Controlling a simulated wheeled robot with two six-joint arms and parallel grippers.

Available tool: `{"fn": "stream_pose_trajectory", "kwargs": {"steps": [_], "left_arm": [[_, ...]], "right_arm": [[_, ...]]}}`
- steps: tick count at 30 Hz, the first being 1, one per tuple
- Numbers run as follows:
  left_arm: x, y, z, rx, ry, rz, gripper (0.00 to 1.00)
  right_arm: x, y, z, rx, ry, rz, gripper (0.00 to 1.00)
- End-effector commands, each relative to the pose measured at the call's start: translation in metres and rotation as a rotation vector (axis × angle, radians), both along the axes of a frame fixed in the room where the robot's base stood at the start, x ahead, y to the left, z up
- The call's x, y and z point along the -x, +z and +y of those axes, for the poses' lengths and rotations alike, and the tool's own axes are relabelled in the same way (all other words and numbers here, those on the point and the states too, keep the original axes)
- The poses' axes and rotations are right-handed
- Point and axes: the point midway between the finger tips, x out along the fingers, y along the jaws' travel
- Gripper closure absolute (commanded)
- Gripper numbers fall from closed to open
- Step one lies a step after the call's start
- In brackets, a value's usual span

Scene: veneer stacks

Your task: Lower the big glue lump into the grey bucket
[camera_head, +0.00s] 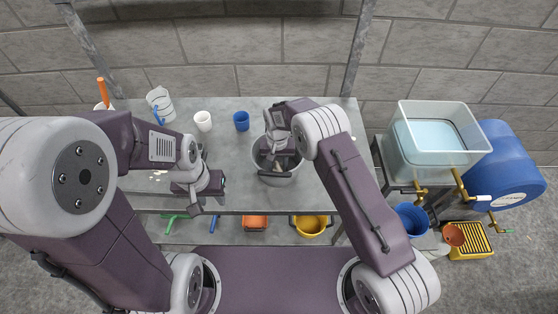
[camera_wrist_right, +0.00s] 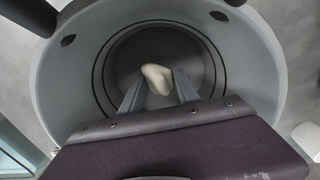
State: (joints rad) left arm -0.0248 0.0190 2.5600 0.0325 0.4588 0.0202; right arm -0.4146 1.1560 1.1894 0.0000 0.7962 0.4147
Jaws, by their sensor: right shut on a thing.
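The grey bucket (camera_head: 268,181) stands on the grey table, near its front edge, in the head view. In the right wrist view its round wall and dark inner floor fill most of the picture (camera_wrist_right: 262,62). My right gripper (camera_wrist_right: 158,88) points down into the bucket's mouth and is shut on the pale cream glue lump (camera_wrist_right: 156,74). The lump shows between the fingertips against the bucket's floor; its height above the floor cannot be told. In the head view my right wrist partly covers the bucket. My left gripper (camera_head: 208,202) hangs near the table's front edge, left of the bucket; its jaws are unclear.
A white cup (camera_head: 203,121) and a blue cup (camera_head: 241,121) stand behind the bucket. A striped white container (camera_head: 160,103) is at the back left. A clear water tank (camera_head: 437,150) and a blue barrel (camera_head: 515,165) are at the right. A yellow bucket (camera_head: 311,226) sits below the table.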

Motion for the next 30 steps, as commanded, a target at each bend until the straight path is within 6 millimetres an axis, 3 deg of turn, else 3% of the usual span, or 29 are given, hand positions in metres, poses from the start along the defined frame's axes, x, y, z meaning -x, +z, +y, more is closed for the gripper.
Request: {"fn": "stream_pose_trajectory", "kwargs": {"steps": [4,5,7,8,19,30], "left_arm": [[0.0,0.0,0.0,0.0,0.0,0.0,0.64],[0.0,0.0,0.0,0.0,0.0,0.0,0.64],[0.0,0.0,0.0,0.0,0.0,0.0,0.64],[0.0,0.0,0.0,0.0,0.0,0.0,0.64],[0.0,-0.002,0.0,0.0,0.0,0.0,0.64],[0.0,-0.011,0.0,0.0,0.0,0.0,0.64]], "right_arm": [[0.0,0.0,0.0,0.0,0.0,0.0,1.0],[0.0,0.0,0.0,0.0,0.0,0.0,0.59],[0.0,0.0,0.0,0.0,0.0,0.0,0.4],[0.0,0.0,0.0,0.0,0.0,0.0,0.36],[-0.001,0.008,0.001,-0.001,0.0,-0.003,0.36],[-0.001,0.081,0.0,-0.001,0.0,-0.003,0.36]]}}
